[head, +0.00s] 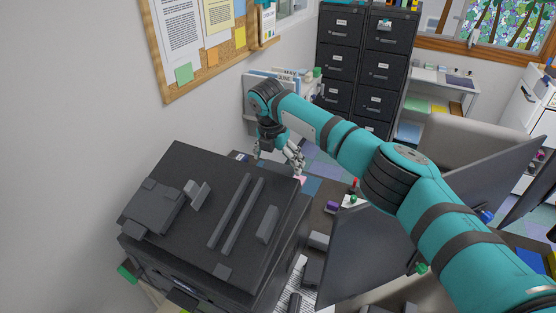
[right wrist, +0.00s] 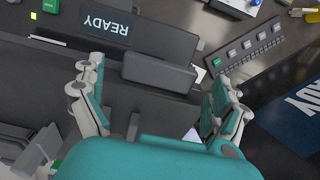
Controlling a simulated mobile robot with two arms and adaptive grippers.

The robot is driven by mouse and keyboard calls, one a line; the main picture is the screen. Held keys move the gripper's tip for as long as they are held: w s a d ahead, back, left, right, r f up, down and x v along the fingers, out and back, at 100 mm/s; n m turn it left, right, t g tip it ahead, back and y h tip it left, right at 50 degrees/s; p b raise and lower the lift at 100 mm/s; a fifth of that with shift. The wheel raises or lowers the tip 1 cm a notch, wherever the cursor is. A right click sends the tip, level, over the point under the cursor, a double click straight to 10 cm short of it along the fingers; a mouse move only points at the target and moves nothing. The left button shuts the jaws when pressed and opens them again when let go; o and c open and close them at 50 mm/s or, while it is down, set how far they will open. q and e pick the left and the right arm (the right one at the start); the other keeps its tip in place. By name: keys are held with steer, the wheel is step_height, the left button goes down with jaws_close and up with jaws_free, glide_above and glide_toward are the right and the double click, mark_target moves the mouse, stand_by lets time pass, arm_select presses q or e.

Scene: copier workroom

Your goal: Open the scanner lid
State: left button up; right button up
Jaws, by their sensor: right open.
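The scanner is a dark grey machine at the lower left of the head view. Its lid (head: 190,225) lies flat and closed on the body, with raised bars and blocks on top. My right gripper (head: 279,160) is by the lid's far right edge, fingers pointing down and spread. In the right wrist view my open right gripper (right wrist: 158,72) has its two fingers on either side of a dark block-like handle (right wrist: 158,73) at the machine's front. I cannot tell whether they touch it. Nothing is held. My left gripper is out of view.
A "READY" display (right wrist: 108,24) and a keypad (right wrist: 247,50) are near the handle. A dark monitor (head: 375,255) stands right of the scanner, below my arm. Filing cabinets (head: 365,65) stand at the back. A corkboard (head: 205,35) hangs on the left wall.

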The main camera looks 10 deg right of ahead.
steer(key=shift+w+d+r, duration=0.1)
steer(key=shift+d+r, duration=0.05)
steer(key=shift+r, duration=0.05)
steer(key=v, duration=1.1)
steer(key=shift+s+r, duration=0.25)
